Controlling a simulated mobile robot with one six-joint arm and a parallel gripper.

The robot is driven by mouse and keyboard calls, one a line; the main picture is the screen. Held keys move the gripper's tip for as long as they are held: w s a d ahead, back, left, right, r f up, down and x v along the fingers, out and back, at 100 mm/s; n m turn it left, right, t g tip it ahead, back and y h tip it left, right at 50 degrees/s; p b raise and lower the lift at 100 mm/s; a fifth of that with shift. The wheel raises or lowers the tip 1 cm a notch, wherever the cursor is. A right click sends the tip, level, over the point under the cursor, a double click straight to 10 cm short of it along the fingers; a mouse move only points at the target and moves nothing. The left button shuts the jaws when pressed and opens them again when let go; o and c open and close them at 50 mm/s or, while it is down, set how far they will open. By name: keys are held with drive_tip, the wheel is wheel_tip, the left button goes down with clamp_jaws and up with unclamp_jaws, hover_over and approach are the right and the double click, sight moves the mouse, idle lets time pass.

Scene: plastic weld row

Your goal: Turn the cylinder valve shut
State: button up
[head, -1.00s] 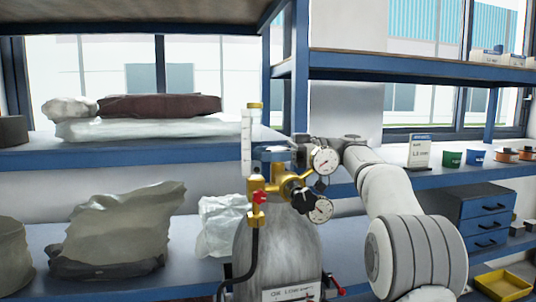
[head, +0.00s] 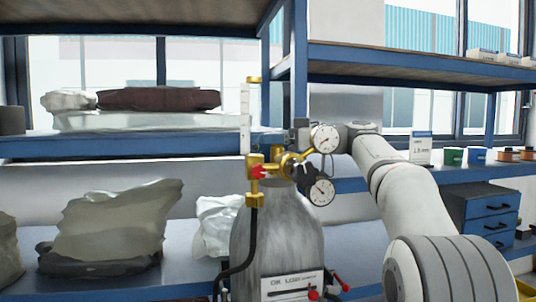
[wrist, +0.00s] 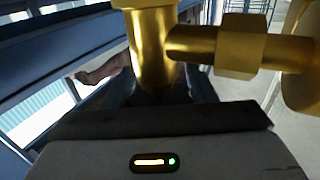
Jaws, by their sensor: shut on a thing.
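The grey gas cylinder (head: 275,240) stands upright in the middle of the head view, with a white label low on its front. The brass valve and regulator fittings (head: 290,163) sit on its neck, with a black knob in front. Two round gauges, the upper one (head: 325,138) and the lower one (head: 321,191), are at their right. My gripper (head: 300,132) is at the top of the fittings, partly hidden by the upper gauge. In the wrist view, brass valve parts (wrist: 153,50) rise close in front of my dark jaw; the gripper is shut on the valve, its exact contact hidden.
A clear flow tube (head: 245,110) stands left of the valve, with a black hose below. Red-tipped levers (head: 340,282) are at lower right. Shelves behind hold wrapped bags (head: 115,225), a blue drawer unit (head: 490,215) and small tubs.

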drive_tip(key=shift+t, duration=0.3)
drive_tip(key=o, duration=1)
drive_tip(key=shift+c, duration=0.2)
wheel_tip(320, 180, up, 10)
drive_tip(key=p, duration=0.3)
drive_tip(key=shift+w, duration=0.1)
